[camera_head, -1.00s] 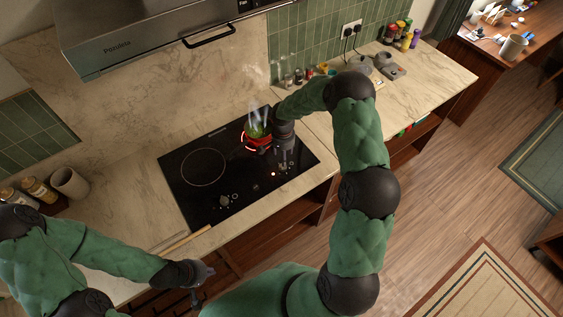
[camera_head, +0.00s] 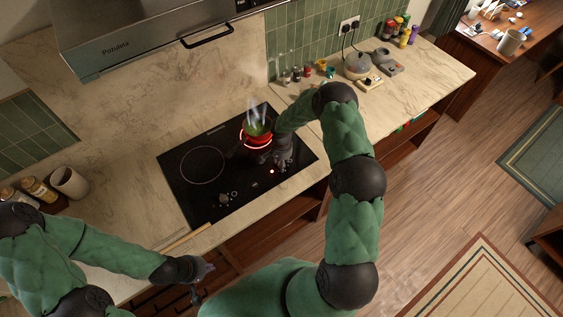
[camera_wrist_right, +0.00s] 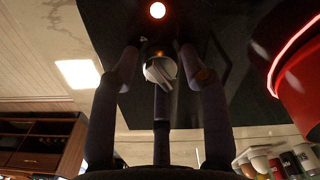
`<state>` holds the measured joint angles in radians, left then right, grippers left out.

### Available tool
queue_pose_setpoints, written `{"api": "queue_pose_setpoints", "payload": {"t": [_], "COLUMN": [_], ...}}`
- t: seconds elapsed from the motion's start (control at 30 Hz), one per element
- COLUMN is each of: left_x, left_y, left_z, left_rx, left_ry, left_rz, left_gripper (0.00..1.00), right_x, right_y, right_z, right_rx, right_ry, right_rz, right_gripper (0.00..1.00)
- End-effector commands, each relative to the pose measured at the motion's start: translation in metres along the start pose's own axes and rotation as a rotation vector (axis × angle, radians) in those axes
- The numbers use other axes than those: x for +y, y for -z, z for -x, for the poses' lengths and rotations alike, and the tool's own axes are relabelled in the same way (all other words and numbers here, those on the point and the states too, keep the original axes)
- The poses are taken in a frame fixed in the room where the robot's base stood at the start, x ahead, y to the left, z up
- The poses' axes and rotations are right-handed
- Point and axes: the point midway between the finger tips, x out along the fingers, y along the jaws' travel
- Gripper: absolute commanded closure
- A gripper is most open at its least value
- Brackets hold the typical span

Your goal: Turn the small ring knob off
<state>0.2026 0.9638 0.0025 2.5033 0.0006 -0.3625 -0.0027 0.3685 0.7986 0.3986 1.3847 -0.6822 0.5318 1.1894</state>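The black cooktop (camera_head: 190,196) has a large dark ring at left and a red-glowing small ring under a red pot (camera_head: 258,141). My right gripper (camera_head: 285,163) is over the cooktop's right side, in front of the pot. In the right wrist view its fingers (camera_wrist_right: 160,68) are spread around a small silver knob (camera_wrist_right: 160,71), with gaps visible at both sides. A glowing orange spot is just behind the knob, and a bright light shows farther off. The knob is hidden by the hand in the head view. My left gripper (camera_head: 203,280) is open and empty near the counter's front edge.
The red pot, holding something green and steaming, also fills the right of the wrist view (camera_wrist_right: 300,85), close to the fingers. A wooden stick (camera_head: 186,239) lies at the counter edge. Spice jars stand behind.

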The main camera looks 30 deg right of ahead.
Motion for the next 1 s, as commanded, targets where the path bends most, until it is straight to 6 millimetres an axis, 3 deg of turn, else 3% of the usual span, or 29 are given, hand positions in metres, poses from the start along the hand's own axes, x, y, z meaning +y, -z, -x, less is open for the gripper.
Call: {"api": "queue_pose_setpoints", "payload": {"t": [0.03,0.1,0.57,1.0], "left_x": [0.0,0.0,-0.004,-0.018], "left_y": [0.0,0.0,0.001,0.002], "left_z": [0.0,0.0,-0.011,-0.05], "left_rx": [0.0,0.0,0.0,0.0], "left_ry": [0.0,0.0,0.0,0.0], "left_rz": [0.0,0.0,0.0,0.0], "left_gripper": [1.0,1.0,1.0,1.0], "right_x": [0.0,0.0,0.0,0.0], "right_y": [0.0,0.0,0.0,0.0], "right_z": [0.0,0.0,-0.002,-0.004], "right_rx": [0.0,0.0,-0.001,0.0], "right_ry": [0.0,0.0,-0.001,0.0], "right_rz": [0.0,0.0,0.073,0.432], "right_gripper": [0.78,0.98,0.99,0.99]}}
